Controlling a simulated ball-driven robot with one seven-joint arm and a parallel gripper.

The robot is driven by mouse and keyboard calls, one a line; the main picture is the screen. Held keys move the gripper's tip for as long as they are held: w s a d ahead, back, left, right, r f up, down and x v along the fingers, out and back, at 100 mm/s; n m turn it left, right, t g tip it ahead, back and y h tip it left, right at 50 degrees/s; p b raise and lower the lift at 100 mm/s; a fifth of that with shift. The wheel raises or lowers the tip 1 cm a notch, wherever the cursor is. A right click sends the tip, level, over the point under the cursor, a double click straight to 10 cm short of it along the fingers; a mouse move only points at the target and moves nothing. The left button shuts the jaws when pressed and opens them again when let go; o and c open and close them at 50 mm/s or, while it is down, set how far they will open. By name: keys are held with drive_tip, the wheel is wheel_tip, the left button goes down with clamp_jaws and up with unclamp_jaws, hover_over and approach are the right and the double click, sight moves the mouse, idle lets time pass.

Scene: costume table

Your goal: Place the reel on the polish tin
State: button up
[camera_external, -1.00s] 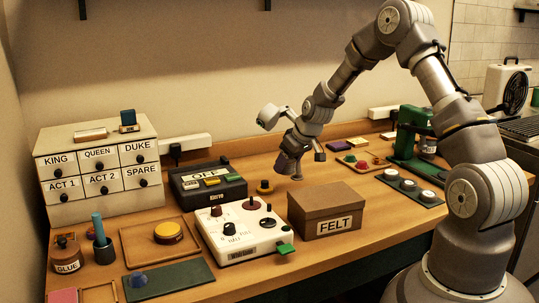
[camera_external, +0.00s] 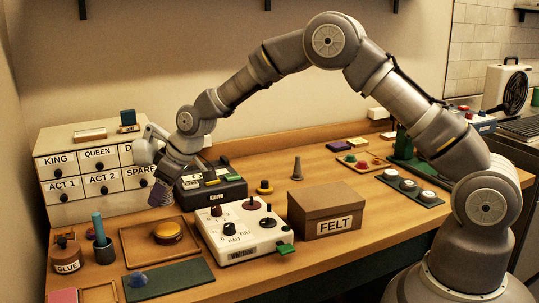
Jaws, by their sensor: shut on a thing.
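The reel (camera_external: 161,195) is a small dark purple piece at the end of my gripper (camera_external: 165,183). My gripper points down and is shut on it, above the back part of the wooden tray. The polish tin appears to be the round yellow tin with a dark red band (camera_external: 167,231) in that tray. The reel is behind and slightly left of the tin in the picture, and looks apart from it. The fingertips are small and partly hidden by the reel and the wrist.
The wooden tray (camera_external: 190,251) has low rims. A labelled drawer cabinet (camera_external: 62,205) stands behind left, close to my wrist. A white control box (camera_external: 243,233) and a dark case (camera_external: 215,190) are to the right. A bare grey peg (camera_external: 297,169) stands farther right.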

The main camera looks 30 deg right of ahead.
sight(160, 227)
wheel_tip(160, 227, down, 7)
drive_tip(key=shift+f+b, duration=0.2)
drive_tip(key=shift+b, duration=0.7)
drive_tip(key=o, duration=1.1)
drive_tip(key=shift+r, duration=0.25)
drive_tip(key=p+v, duration=0.3)
drive_tip(key=v, duration=0.8)
drive_tip(key=shift+s+d+r, duration=0.1)
drive_tip(key=shift+d+r, duration=0.15)
drive_tip(key=shift+r, duration=0.1)
